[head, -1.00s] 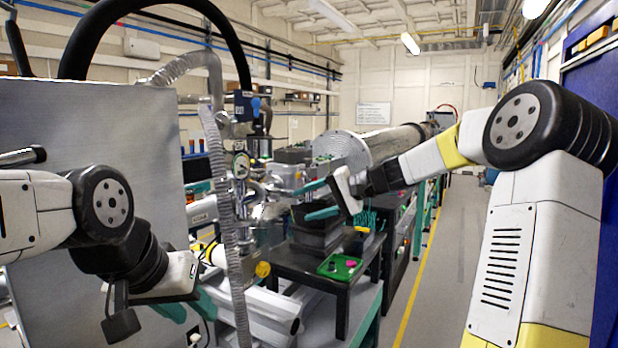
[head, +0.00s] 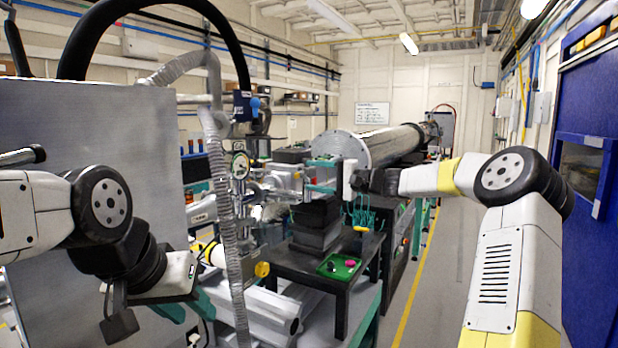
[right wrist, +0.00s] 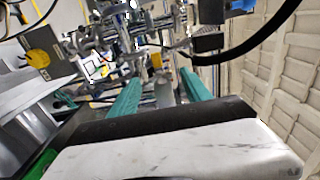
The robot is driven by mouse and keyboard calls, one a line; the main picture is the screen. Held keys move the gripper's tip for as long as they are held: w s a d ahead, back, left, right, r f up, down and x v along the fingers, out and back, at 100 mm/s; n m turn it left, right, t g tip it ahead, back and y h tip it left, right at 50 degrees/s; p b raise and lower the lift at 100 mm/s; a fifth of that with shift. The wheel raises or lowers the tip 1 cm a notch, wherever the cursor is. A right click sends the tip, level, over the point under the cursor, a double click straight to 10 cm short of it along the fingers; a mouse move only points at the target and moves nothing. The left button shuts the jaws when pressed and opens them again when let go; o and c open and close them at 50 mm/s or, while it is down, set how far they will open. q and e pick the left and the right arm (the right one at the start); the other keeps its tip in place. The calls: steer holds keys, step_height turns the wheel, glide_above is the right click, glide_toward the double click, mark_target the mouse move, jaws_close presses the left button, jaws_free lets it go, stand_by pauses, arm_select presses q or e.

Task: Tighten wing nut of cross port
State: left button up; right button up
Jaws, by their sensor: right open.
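Shiny steel vacuum hardware with several flanges and ports (head: 284,181) stands left of centre in the head view. It also shows at the top of the right wrist view (right wrist: 110,45). The cross port and its wing nut are too small and cluttered to single out. My right gripper (head: 316,175) has its teal fingers spread, pointing left toward this hardware. In the right wrist view, the gap between the fingers (right wrist: 163,85) holds nothing that I can make out. My left gripper (head: 190,308) is low at the left, partly hidden, beside the grey panel.
A black table (head: 337,285) carries stacked black bins (head: 316,222) and a green tray (head: 339,267) with small knobs. A ribbed grey hose (head: 229,220) hangs before the hardware. A large steel tube (head: 385,146) runs behind. The floor aisle (head: 440,260) at right is clear.

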steer(key=shift+a, duration=0.1)
jaws_close()
steer(key=shift+m, duration=2.1)
jaws_free()
steer(key=v, duration=0.7)
steer(key=shift+s+d, duration=0.15)
steer(key=shift+d, duration=0.2)
steer(key=shift+c, duration=0.5)
